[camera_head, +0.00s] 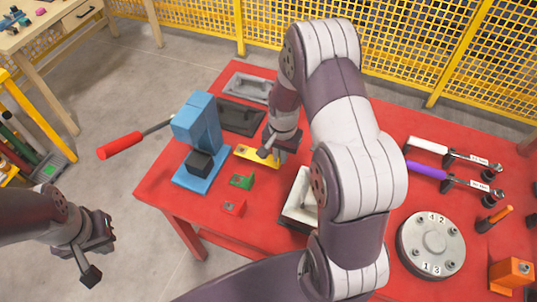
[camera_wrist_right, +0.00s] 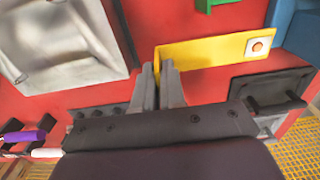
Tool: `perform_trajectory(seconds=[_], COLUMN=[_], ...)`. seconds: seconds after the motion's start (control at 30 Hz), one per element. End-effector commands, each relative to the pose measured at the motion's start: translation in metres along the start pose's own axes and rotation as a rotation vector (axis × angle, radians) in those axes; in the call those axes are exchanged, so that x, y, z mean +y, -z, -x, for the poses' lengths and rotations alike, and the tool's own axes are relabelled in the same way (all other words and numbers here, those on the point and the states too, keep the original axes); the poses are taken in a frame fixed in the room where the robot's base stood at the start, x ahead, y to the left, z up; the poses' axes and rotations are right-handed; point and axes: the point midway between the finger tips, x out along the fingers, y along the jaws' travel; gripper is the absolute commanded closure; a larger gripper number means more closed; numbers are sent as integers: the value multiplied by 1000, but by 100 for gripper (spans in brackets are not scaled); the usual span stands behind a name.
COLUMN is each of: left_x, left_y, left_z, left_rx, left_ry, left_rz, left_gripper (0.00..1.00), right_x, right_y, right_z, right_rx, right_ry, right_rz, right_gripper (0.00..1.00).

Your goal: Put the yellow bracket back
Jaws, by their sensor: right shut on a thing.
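The yellow bracket (camera_head: 258,157) is on or just above the red table (camera_head: 169,191), to the right of the blue press-like stand (camera_head: 198,124). It also shows in the right wrist view (camera_wrist_right: 215,50) as a flat yellow piece with a light square and a round hole at its far end. My right gripper (camera_head: 269,149) is shut on the bracket's near end; its fingers (camera_wrist_right: 165,82) show in the wrist view. Whether the bracket touches the table I cannot tell. My left gripper (camera_head: 91,262) hangs off the table's left side, away from the bracket; its finger gap is unclear.
A green bracket (camera_head: 241,181) and a red bracket (camera_head: 233,208) lie in front of the yellow one. A dark tray (camera_head: 240,117) and grey trays (camera_head: 247,87) (camera_head: 293,212) are close by. A red-handled tool (camera_head: 121,146) juts past the left edge. Wrenches and a numbered disc (camera_head: 431,244) are right.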

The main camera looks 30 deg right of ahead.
Motion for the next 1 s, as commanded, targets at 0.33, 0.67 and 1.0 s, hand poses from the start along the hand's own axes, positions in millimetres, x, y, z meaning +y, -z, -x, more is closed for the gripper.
perform_trajectory(seconds=[0.33, 0.67, 1.0], left_x=[0, 0, 0], left_y=[1, 2, 2], left_z=[13, 17, 14], left_rx=[-1, 0, -1], left_ry=[0, 0, 0], left_rz=[0, 0, 0], left_gripper=[100, 100, 100], right_x=[-32, -32, -32], right_y=[38, 39, 38], right_z=[-41, -71, -74], right_rx=[-3, 1, 0], right_ry=[-2, 1, 0], right_rz=[3, 3, 4], right_gripper=[100, 100, 65])
